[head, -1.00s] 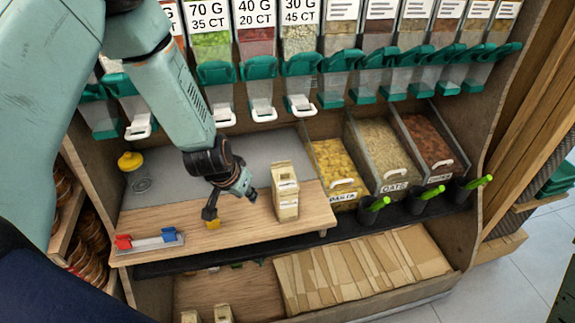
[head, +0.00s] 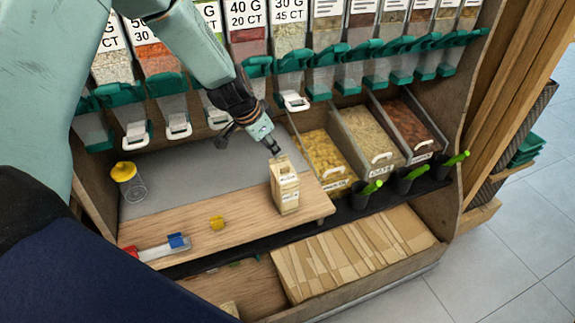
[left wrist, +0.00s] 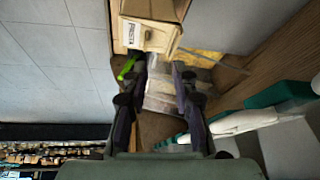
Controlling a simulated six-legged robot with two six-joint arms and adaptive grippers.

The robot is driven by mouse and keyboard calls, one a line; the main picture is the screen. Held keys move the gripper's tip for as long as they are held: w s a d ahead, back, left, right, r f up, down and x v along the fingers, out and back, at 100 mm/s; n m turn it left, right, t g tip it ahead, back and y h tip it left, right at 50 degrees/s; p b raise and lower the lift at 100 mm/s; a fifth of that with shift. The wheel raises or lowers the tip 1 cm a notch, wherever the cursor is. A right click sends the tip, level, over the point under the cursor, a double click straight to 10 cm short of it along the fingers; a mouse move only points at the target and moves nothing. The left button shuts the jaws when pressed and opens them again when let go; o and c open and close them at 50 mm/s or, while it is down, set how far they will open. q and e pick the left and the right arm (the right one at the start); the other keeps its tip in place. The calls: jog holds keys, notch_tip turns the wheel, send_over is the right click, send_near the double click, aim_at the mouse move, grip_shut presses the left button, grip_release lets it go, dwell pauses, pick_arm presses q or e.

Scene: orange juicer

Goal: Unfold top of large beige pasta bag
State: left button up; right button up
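The large beige pasta bag (head: 285,192) stands upright on the wooden counter, near its right end. A narrow flap shows at its top, but its exact fold is too small to tell. In the left wrist view, the bag (left wrist: 150,30) is at the top, with a pasta label facing the camera. My left gripper (head: 272,148) is just above the bag in the head view. In the left wrist view, its two fingers (left wrist: 162,75) are apart with nothing held between them. My right gripper is not in view.
A small yellow clip (head: 216,222) lies on the counter (head: 190,238). Dispensers with teal handles hang above. Open food bins (head: 325,155) stand right of the bag.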

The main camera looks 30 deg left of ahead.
aim_at(285, 168)
pick_arm(q)
jog(key=f+m, duration=0.1)
jog(key=f, duration=0.1)
jog(key=d+f+m+b, duration=0.1)
jog(key=f, duration=0.1)
jog(key=w+d+f+b, duration=0.1)
jog(key=shift+d+f+m+g+h, duration=0.2)
jog(key=shift+f+m+g+h, duration=0.2)
jog(key=shift+w+a+f, duration=0.1)
jog(key=shift+w+f, duration=0.1)
jog(key=shift+f, duration=0.45)
jog(key=shift+w+f, duration=0.1)
jog(key=shift+d, duration=0.35)
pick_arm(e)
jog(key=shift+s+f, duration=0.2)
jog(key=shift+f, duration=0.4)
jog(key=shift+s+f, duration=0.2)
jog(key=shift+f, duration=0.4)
pick_arm(q)
jog(key=shift+a, duration=0.25)
jog(key=c, duration=0.5)
grip_shut()
jog(key=shift+d, duration=0.15)
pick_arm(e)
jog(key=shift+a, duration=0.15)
